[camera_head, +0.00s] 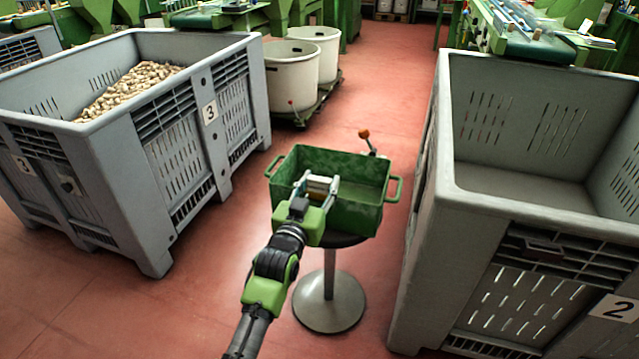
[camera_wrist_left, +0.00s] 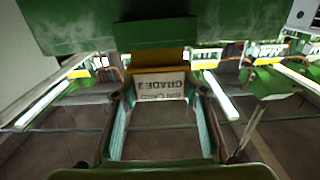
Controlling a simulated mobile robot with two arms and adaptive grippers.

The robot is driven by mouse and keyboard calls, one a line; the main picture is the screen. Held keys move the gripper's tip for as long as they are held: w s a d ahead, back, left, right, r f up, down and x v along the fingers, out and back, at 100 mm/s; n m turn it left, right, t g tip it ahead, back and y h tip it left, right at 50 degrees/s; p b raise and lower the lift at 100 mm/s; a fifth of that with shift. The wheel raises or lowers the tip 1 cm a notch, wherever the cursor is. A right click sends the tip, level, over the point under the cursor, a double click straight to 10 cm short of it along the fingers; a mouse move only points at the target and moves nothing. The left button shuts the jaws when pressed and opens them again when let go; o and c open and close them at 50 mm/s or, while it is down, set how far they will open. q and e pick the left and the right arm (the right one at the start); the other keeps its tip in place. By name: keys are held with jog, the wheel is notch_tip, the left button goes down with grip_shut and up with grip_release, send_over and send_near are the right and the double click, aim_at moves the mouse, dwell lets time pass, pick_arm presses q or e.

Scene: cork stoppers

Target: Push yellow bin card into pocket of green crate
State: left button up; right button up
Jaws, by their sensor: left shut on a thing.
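The green crate (camera_head: 357,205) sits open on a round stool. My left gripper (camera_head: 320,184) is at the crate's near left side, its fingers at the near wall. It is shut on the yellow bin card, whose edge (camera_head: 335,187) shows as a small yellow strip beside the fingers. In the left wrist view the card (camera_wrist_left: 160,88) has a white label with upside-down print and a yellow band at its far end. The band meets a dark green part of the crate (camera_wrist_left: 155,34); how far the card is in the pocket cannot be told. My right gripper is not in view.
A grey bin (camera_head: 150,110) holding corks stands at the left, and an empty-looking grey bin (camera_head: 520,185) at the right, close to the crate. White tubs (camera_head: 293,75) stand behind on a dolly. Red floor (camera_head: 385,65) is clear between them.

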pick_arm(q)
jog(key=shift+f+b, duration=0.5)
jog(key=shift+f, duration=0.4)
dwell(0.5)
jog(key=o, duration=1)
jog(key=v, duration=1.2)
jog(key=shift+r, duration=0.1)
